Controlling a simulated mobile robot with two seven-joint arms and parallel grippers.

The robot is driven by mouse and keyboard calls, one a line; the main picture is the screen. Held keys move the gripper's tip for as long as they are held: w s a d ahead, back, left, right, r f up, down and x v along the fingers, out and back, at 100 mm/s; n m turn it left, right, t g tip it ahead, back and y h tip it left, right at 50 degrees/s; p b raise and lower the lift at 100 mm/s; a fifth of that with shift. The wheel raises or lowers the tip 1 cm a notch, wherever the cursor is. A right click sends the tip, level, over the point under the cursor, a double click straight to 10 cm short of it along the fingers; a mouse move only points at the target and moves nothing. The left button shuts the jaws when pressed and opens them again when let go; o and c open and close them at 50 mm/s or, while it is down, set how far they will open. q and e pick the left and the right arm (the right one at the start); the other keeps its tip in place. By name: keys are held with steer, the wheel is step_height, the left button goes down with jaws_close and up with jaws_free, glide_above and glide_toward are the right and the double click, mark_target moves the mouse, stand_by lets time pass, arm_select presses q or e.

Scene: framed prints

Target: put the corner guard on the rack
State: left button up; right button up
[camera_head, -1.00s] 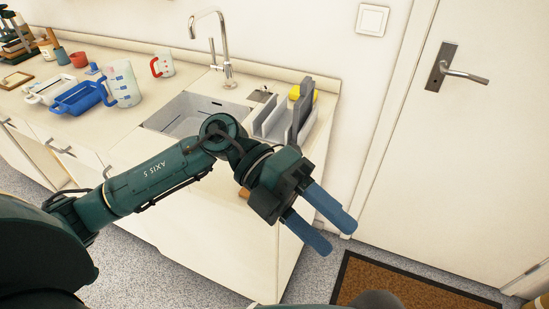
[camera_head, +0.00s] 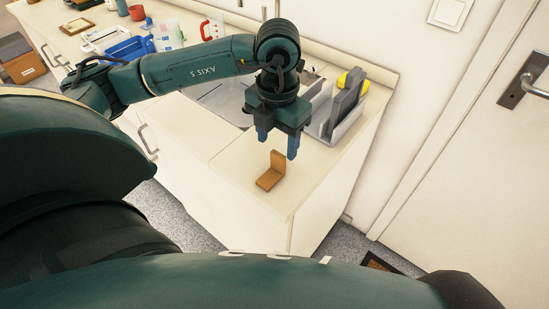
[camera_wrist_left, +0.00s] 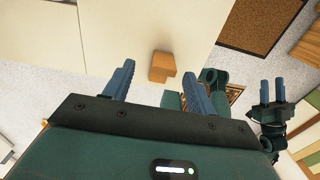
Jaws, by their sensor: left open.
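The corner guard (camera_head: 271,171) is an orange-brown L-shaped piece on the counter near its front right corner, one leg flat and one upright. It also shows in the wrist view (camera_wrist_left: 161,67), between and beyond the fingertips. My left gripper (camera_head: 278,150) points down just behind and above it, its blue fingers open and empty; it also shows in the wrist view (camera_wrist_left: 160,72). A grey rack (camera_head: 345,128) with upright dividers stands on the counter right of the gripper, partly hidden by it. My right gripper (camera_wrist_left: 272,92) shows only in the wrist view, its fingers apart and empty.
A dark grey board (camera_head: 347,95) and a yellow item (camera_head: 356,80) stand at the rack. The sink (camera_head: 222,98) lies behind my left arm. A blue tray (camera_head: 131,48) and mugs are farther left. The counter around the guard is clear.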

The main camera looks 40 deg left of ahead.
mark_target(279, 153)
arm_select(q)
steer(key=shift+s+d+f+p, duration=0.1)
steer(key=shift+d+f+p, duration=0.1)
steer(key=shift+f, duration=1.25)
steer(key=shift+s+d+f+p, duration=0.1)
steer(key=shift+f+p, duration=0.1)
steer(key=shift+f, duration=1.25)
steer(key=c, duration=1.1)
steer(key=shift+r, duration=0.1)
